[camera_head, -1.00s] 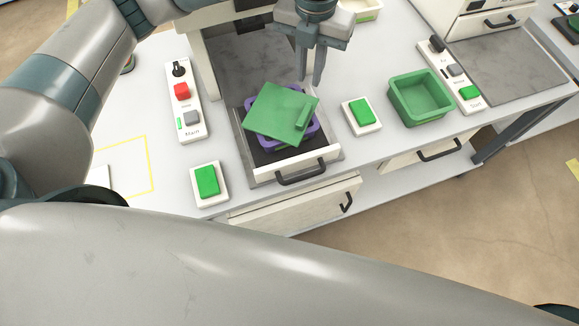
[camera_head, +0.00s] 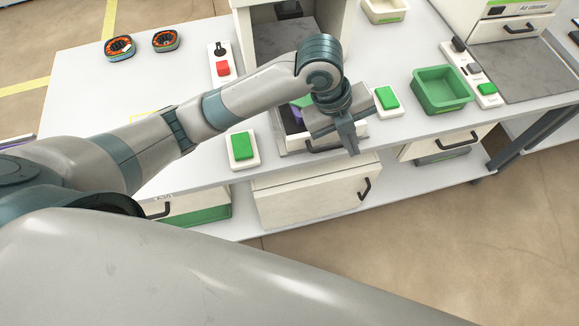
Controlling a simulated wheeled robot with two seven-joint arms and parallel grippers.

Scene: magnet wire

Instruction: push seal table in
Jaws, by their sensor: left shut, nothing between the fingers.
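The seal table (camera_head: 291,144) is a pale sliding tray with a dark bed and a dark handle at its front. It is pulled out of the white machine (camera_head: 338,20), and my left arm covers much of it. A purple container (camera_head: 297,113) with a green lid or sheet (camera_head: 301,101) sits on it, mostly hidden behind my wrist. My left gripper (camera_head: 353,151) is shut and empty, pointing down in front of the tray by its handle. I cannot tell whether it touches the handle. My right gripper is not in view.
Green buttons on white bases stand left (camera_head: 242,146) and right (camera_head: 387,98) of the tray. A green bin (camera_head: 441,90) is further right. A control panel with a red button (camera_head: 222,69) is behind my forearm. The floor in front of the bench is clear.

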